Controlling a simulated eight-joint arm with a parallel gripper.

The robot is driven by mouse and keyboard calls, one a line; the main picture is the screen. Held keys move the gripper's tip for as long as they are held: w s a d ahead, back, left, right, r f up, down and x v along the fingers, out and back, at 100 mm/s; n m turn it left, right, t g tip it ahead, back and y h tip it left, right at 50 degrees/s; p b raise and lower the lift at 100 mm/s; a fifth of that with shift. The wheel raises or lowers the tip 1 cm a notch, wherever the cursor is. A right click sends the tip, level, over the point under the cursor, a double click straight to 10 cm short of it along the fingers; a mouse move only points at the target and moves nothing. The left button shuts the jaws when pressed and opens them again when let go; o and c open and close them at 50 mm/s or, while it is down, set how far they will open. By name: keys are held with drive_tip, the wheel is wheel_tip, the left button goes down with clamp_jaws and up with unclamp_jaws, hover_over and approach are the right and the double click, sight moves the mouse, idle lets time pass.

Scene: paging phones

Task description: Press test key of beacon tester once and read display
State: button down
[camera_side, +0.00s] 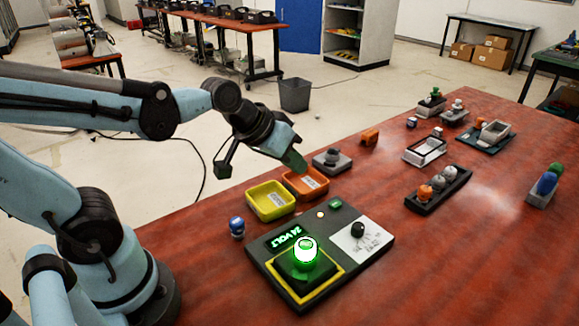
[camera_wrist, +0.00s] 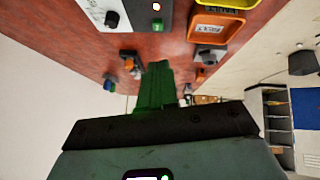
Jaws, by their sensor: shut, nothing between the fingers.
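The beacon tester (camera_side: 318,290) is a dark box on the red-brown table. A brightly lit green beacon (camera_side: 306,251) stands on its yellow-bordered square. Its green-lit display (camera_side: 285,238) shows slanted text that looks like "24 VOLT". A small green key (camera_side: 335,204) sits at its far edge, near a glowing round lamp (camera_side: 320,214); the key (camera_wrist: 157,24) also shows in the wrist view. A white panel with a black knob (camera_side: 358,230) is at the right. My gripper (camera_side: 297,161), with green fingers, is shut and empty, above and beyond the tester, apart from the key.
A yellow tray (camera_side: 270,213) and an orange tray (camera_side: 318,182) stand just behind the tester, below my gripper. A grey device (camera_side: 332,161), a black rack of beacons (camera_side: 437,202) and a small blue beacon (camera_side: 237,228) are nearby. The table's front right is clear.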

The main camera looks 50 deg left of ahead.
sight(331, 204)
drive_tip(key=w+d+f+n+t+h, duration=0.1)
drive_tip(key=w+n, duration=0.2)
drive_tip(key=w, duration=0.6)
drive_tip(key=shift+w+d+f+n+h, duration=0.2)
drive_tip(key=shift+w+d+n+h, duration=0.1)
drive_tip(key=shift+h, duration=0.1)
drive_tip(key=shift+f, duration=4.45)
drive_tip(key=shift+f, duration=0.1)
drive_tip(key=shift+f, duration=0.3)
drive_tip(key=shift+f, duration=0.45)
drive_tip(key=shift+r, duration=0.9)
